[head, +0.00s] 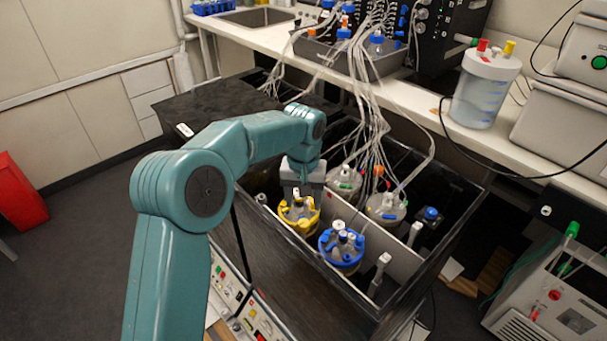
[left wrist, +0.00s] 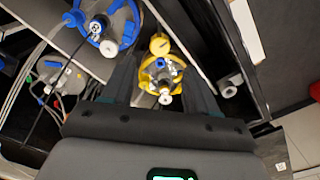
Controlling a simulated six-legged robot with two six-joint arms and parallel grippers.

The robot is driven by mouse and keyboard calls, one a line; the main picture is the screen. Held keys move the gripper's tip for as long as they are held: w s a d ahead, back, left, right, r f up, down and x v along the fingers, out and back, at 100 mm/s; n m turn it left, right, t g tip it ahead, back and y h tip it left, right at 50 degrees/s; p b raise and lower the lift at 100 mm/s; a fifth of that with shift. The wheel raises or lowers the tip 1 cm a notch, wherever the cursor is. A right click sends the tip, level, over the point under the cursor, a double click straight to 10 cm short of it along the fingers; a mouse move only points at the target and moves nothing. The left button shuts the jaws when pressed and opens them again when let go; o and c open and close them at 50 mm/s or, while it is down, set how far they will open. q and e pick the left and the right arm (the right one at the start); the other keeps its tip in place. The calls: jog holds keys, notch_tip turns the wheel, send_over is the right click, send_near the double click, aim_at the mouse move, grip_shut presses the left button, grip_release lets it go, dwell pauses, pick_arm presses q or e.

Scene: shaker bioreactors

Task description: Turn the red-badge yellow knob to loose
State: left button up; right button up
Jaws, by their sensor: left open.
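A yellow-ringed vessel (head: 299,216) stands in the black shaker box, below my left gripper (head: 301,189). In the left wrist view, the vessel's yellow top (left wrist: 150,72) lies between the two fingers of my left gripper (left wrist: 162,90), which are open. A round yellow knob (left wrist: 159,44) with a pale centre shows at the far side of that top, beyond the fingertips. I see no clear contact between fingers and vessel. A red badge on the yellow knob cannot be made out. My right gripper is not in view.
A blue-ringed vessel (head: 341,249) stands close beside the yellow one. Clear vessels (head: 386,207) with tubes stand behind, past a pale divider. The black box wall (head: 452,242) rims them. Control panels (head: 228,284) sit at the front. Tubes hang from the bench.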

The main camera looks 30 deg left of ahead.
pick_arm(q)
notch_tip(320, 180, up, 8)
jog(key=p, duration=0.1)
jog(key=shift+s, duration=0.1)
dwell(0.6)
